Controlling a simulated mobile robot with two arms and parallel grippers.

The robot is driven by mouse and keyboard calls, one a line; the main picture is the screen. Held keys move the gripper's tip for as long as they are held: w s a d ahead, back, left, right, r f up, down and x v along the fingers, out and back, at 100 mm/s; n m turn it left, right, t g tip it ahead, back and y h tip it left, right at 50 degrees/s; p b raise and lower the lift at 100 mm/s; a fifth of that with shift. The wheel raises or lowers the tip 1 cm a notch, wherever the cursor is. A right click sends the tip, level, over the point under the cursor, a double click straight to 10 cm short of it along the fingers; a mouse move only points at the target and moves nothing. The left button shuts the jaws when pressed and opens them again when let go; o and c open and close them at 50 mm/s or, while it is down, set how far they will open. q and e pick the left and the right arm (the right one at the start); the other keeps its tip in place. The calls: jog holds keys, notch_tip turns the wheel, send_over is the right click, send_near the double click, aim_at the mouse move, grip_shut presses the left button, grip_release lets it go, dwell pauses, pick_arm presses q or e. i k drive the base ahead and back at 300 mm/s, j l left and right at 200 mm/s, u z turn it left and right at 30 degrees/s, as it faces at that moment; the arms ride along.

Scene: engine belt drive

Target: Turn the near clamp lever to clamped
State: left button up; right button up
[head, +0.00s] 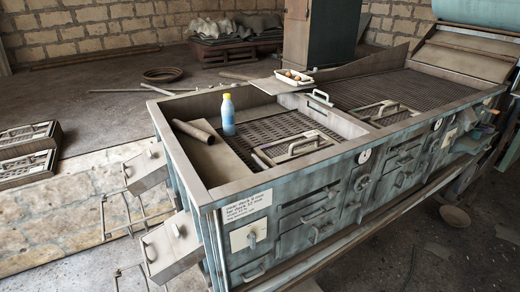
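A pale plate (263,229) sits on the near end of the blue-grey machine's front side. A short light lever (252,240) on it appears to point downward. I take it for the near clamp lever, but its markings are too small to read. A second, smaller pale plate (449,137) is farther along the same side. Printed text above the near plate is too blurred to read fully. Neither of my grippers is in the head view, so nothing is seen touching the lever.
A blue bottle with a yellow cap (227,115) and a pipe (194,131) are inside the machine's open top. Handled frames lie on the mesh deck (290,125). Grey boxes (173,245) jut from the left end. A rail (345,243) runs low along the front.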

aim_at(260, 164)
jog(key=l+u, duration=0.35)
jog(key=u, duration=0.15)
jog(key=k+l+u, duration=0.1)
jog(key=l+u, duration=0.2)
jog(key=u, duration=0.15)
jog(key=k+l+u, duration=0.15)
jog(key=l+u, duration=0.15)
jog(key=u, duration=0.2)
